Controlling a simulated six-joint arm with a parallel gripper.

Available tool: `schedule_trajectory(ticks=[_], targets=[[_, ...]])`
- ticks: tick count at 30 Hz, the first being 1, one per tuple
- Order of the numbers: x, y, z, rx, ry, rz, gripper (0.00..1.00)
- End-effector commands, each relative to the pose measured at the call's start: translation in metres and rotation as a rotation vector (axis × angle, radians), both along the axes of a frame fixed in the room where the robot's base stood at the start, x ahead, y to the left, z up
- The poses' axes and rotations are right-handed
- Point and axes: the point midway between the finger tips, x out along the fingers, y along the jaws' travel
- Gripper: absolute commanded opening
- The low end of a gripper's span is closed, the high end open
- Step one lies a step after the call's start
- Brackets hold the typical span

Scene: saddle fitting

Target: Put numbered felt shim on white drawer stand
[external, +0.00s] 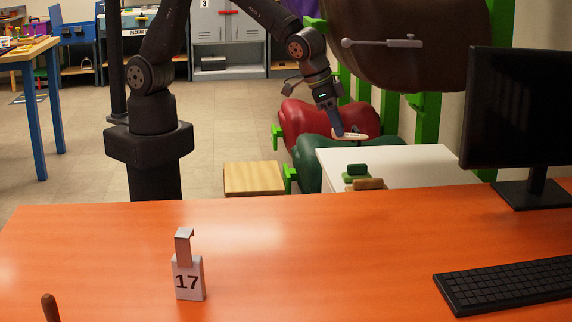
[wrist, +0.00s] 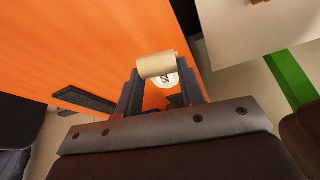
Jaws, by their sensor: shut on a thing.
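The felt shim (external: 362,135) is a thin cream oval piece in the external view. My gripper (external: 341,132) is shut on it, beside the green saddle and near the back left corner of the white drawer stand (external: 420,160). In the wrist view the shim (wrist: 157,66) shows edge-on as a curled cream piece between the fingertips of my gripper (wrist: 157,80). A paler part with a dark mark shows below it, too small to read. The stand's white top (wrist: 235,35) is at the upper right there, apart from the shim.
A green-topped brush (external: 356,172) and a brown-topped one (external: 368,184) lie at the stand's left front. Red (external: 318,122) and green saddles (external: 315,160) hang on the green rack. The orange desk (external: 290,250) holds a monitor, a keyboard and a 17 tag.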

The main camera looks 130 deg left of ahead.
Motion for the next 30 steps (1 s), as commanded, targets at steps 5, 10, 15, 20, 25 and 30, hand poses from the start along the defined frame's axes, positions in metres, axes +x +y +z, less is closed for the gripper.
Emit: schedule_trajectory(ticks=[5, 10, 15, 20, 25, 30], targets=[[-0.015, 0.061, 0.0, 0.0, -0.001, 0.114, 0.14], [-0.027, 0.098, 0.0, 0.001, -0.001, 0.183, 0.14], [-0.036, 0.118, -0.01, -0.001, 0.004, 0.224, 0.14], [-0.036, 0.117, -0.043, -0.001, 0.005, 0.221, 0.14], [-0.036, 0.116, -0.086, -0.001, 0.005, 0.22, 0.14], [-0.036, 0.116, -0.138, -0.001, 0.007, 0.219, 0.14]])
